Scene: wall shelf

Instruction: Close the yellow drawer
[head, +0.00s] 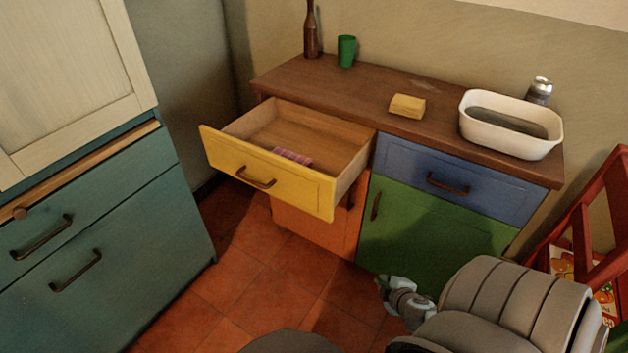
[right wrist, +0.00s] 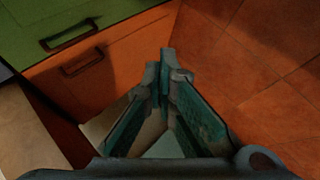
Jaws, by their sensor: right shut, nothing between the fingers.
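The yellow drawer (head: 270,175) is pulled well out of the left side of the wooden-topped cabinet in the head view. It has a dark handle (head: 256,178) on its front, and a pink checked cloth (head: 292,156) lies inside. My right gripper (head: 383,286) is low in front of the green door, to the right of the drawer and apart from it. In the right wrist view its fingers (right wrist: 164,62) come together at the tips, with nothing between them. My left gripper is not in view.
A blue drawer (head: 455,182) and green door (head: 430,225) are shut. An orange front (head: 318,222) is below the yellow drawer. The worktop (head: 345,90) holds a bottle (head: 311,35), green cup (head: 346,51), sponge (head: 407,106) and white basin (head: 510,140). A teal cabinet (head: 110,235) stands left.

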